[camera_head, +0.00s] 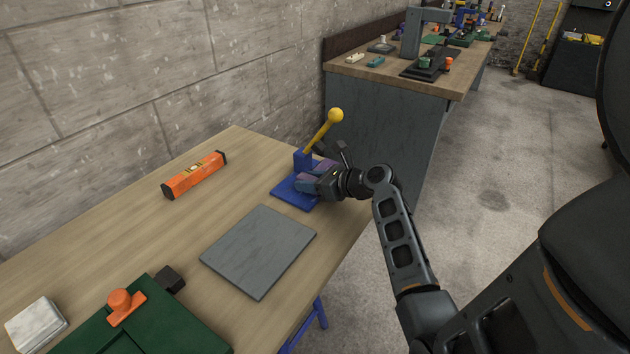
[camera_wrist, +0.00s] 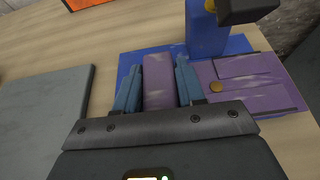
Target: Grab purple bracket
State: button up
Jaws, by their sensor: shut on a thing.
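The purple bracket (camera_wrist: 158,84) shows in the wrist view between the two blue fingers of my gripper (camera_wrist: 158,85), which is shut on it. A wider purple plate part (camera_wrist: 245,82) with a brass-coloured round spot lies just right of the fingers. In the head view the purple bracket (camera_head: 325,167) is partly hidden by my gripper (camera_head: 303,184). It is at a blue base plate (camera_head: 291,195) with a blue upright and a yellow-knobbed lever (camera_head: 335,116). I cannot tell whether the bracket touches the blue plate.
A grey flat plate (camera_head: 259,250) lies in front of the blue fixture on the wooden table (camera_head: 130,233). An orange level (camera_head: 194,175) lies near the wall. A green case (camera_head: 160,325) and a white block (camera_head: 36,324) are at lower left. A second bench (camera_head: 390,105) stands behind.

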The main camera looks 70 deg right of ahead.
grip_shut()
